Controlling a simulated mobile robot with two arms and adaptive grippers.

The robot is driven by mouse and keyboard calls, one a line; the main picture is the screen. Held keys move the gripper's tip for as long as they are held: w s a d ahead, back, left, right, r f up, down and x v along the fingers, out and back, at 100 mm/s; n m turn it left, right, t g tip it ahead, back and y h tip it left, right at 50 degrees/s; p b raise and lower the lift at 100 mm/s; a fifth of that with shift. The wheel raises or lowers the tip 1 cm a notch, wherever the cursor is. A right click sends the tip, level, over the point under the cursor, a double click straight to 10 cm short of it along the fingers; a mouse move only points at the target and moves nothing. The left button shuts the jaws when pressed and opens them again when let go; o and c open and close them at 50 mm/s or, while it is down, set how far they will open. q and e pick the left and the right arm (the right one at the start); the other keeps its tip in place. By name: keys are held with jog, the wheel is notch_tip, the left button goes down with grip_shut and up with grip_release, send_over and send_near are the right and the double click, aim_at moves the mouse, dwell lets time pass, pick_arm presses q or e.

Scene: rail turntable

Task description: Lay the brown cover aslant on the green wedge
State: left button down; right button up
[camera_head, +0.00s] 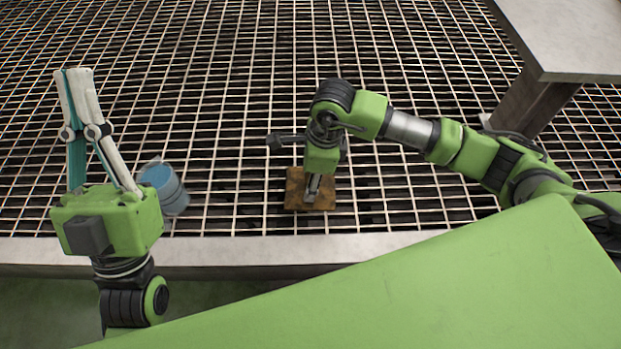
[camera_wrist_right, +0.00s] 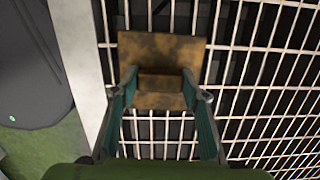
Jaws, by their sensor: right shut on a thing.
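The brown cover (camera_head: 325,196) is a square, rust-mottled plate over the grating near its front beam. In the right wrist view the cover (camera_wrist_right: 187,50) has a raised brown block in its middle. My right gripper (camera_head: 313,192) points down and is shut on that block; its fingers (camera_wrist_right: 160,84) stand on either side of it. I cannot tell whether the cover touches the grating. My left gripper (camera_head: 77,72) is empty, upright at the left, its fingertips together, well away from the cover. I cannot make out a green wedge in either view.
A blue drum (camera_head: 168,188) stands beside my left gripper. A grey beam (camera_head: 225,251) edges the grating (camera_head: 230,90) in front. A grey table-like structure (camera_head: 565,38) stands at the far right. The grating behind the cover is clear.

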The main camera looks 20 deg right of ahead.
jog(key=o, duration=1.6)
jog(key=shift+r, duration=0.1)
jog(key=r, duration=0.4)
jog(key=d+r, duration=0.1)
jog(key=r, duration=0.6)
jog(key=shift+s+d+r, duration=0.3)
jog(key=shift+d+r, duration=0.05)
